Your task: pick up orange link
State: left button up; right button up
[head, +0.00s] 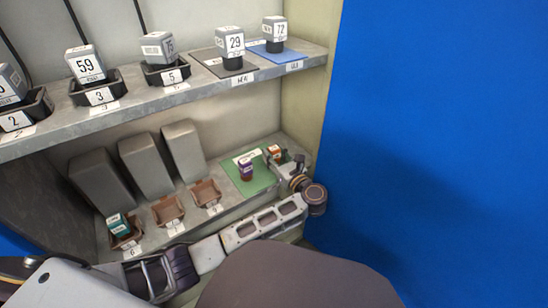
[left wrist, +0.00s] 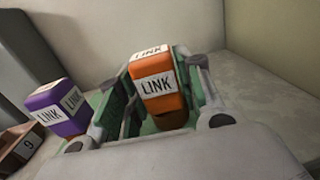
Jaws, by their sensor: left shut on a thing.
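The orange link (left wrist: 157,88) is a small orange block with white LINK labels. It stands upright between the fingers of my left gripper (left wrist: 160,100), which is shut on it. In the head view the orange link (head: 274,152) shows at the right end of the lower shelf, partly hidden by my left gripper (head: 283,162). The purple link (left wrist: 58,108) stands to its left, apart from the gripper. It also shows in the head view on the green mat (head: 262,182). My right gripper is not in view.
On the lower shelf, brown trays (head: 168,211) stand left of the mat, one holding a teal block (head: 118,225). The upper shelf (head: 190,92) above carries numbered grey blocks, black trays, a grey mat and a blue mat (head: 293,58). A side wall (head: 312,80) closes the right end.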

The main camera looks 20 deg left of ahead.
pick_arm(q)
jog(key=shift+r, duration=0.2)
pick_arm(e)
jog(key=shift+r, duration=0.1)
pick_arm(q)
jog(key=shift+r+p, duration=0.35)
jog(key=shift+r, duration=0.2)
notch_tip(320, 180, up, 8)
jog(key=p, duration=0.2)
jog(key=shift+p, duration=0.4)
jog(key=shift+r, duration=0.25)
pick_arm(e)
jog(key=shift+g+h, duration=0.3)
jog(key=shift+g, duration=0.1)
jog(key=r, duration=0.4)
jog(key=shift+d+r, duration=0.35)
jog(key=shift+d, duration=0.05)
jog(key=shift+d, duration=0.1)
